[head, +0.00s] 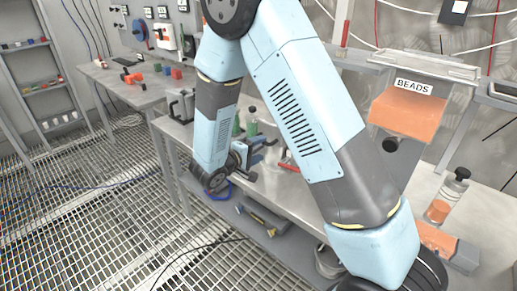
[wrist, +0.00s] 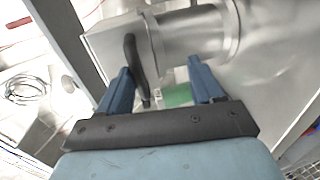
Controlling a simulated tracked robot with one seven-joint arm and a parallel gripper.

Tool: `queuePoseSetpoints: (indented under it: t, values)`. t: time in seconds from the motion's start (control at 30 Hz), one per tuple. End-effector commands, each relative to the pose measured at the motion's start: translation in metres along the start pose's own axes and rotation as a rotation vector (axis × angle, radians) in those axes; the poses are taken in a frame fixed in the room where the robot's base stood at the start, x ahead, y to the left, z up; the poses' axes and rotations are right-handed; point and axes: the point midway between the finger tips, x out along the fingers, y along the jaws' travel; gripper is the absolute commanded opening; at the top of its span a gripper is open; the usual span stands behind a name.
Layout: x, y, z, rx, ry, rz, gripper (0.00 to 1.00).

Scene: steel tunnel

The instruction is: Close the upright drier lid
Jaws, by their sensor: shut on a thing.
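In the wrist view, a grey metal upright drier (wrist: 185,38) lies ahead of my gripper, with a round ringed body and a blocky part on its left. A dark curved handle (wrist: 132,55) hangs on that block beside my left finger. My gripper (wrist: 160,78) has its two blue fingers set apart, shut on what looks like the drier lid; the contact itself is hard to see. In the head view, my gripper (head: 256,150) shows low beyond my forearm, over the bench. Which part is the lid's edge, and how far it stands open, I cannot tell.
A bottle with green contents (head: 251,121) stands close behind my gripper. A grey metal box with a black handle (head: 180,107) stands left on the bench. An orange BEADS hopper (head: 408,112) and a bead bottle (head: 445,198) are at the right. The grated floor (head: 95,225) is mostly clear.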

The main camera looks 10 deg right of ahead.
Motion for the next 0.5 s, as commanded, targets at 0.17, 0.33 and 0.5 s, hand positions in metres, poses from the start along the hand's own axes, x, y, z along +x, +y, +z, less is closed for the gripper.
queuePoseSetpoints:
  t: [0.17, 0.33, 0.5]
  values:
    - [-0.001, -0.003, 0.0, -0.004, 0.001, -0.007, 0.4]
    - [-0.004, -0.003, -0.001, -0.003, 0.005, -0.007, 0.4]
    - [-0.026, -0.003, -0.003, -0.002, 0.011, -0.009, 0.4]
